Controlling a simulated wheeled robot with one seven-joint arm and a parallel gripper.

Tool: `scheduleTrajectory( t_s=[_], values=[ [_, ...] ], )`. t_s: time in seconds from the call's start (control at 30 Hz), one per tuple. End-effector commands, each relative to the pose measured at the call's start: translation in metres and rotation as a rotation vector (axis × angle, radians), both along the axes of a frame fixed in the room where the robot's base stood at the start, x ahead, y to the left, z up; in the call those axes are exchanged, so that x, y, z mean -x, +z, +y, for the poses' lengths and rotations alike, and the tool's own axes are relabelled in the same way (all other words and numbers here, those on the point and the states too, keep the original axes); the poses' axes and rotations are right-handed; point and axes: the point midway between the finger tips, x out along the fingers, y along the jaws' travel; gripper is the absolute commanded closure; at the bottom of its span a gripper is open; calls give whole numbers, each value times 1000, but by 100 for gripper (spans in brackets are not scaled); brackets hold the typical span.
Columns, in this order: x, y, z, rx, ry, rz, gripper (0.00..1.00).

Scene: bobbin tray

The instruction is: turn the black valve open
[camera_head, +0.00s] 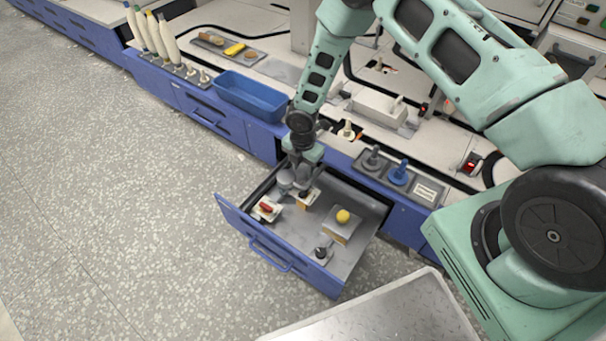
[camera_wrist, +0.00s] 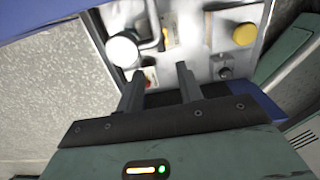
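A small dark knob (camera_head: 321,252), the likeliest black valve, stands on a grey base near the front right corner of the open drawer. It also shows in the wrist view (camera_wrist: 225,73), right of my fingers and apart from them. How far it is turned is too small to tell. My gripper (camera_head: 298,178) is low over the back left part of the drawer, pointing down. In the wrist view my gripper's two fingers (camera_wrist: 158,78) are spread with nothing held between them. Another dark piece (camera_head: 303,194) is close to my gripper, partly hidden.
The open blue drawer (camera_head: 335,290) also holds a red control (camera_head: 266,207) and a yellow button (camera_head: 343,216) on a box. On the counter stand a dark grey handle (camera_head: 373,157), a blue handle (camera_head: 398,172) and a blue bin (camera_head: 250,96). The floor at left is clear.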

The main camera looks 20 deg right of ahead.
Motion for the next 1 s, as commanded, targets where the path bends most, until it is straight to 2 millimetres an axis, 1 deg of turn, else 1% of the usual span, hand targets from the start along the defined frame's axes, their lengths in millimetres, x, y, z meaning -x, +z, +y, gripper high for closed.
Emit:
scheduleTrajectory(
  t_s=[0.03, 0.1, 0.2, 0.3, 0.47, 0.93, 1.0],
  values=[
    [0, 15, 0, 0, 0, -1, 64],
    [0, 27, 0, 0, 0, -1, 64],
    [0, 40, 0, -1, 0, 1, 64],
    [0, 49, 0, 0, -1, 0, 64],
    [0, 53, 0, 1, 0, 2, 64],
    [0, 52, 0, 1, 0, 1, 64],
    [0, 58, 2, 0, -12, -1, 64]
  ],
)
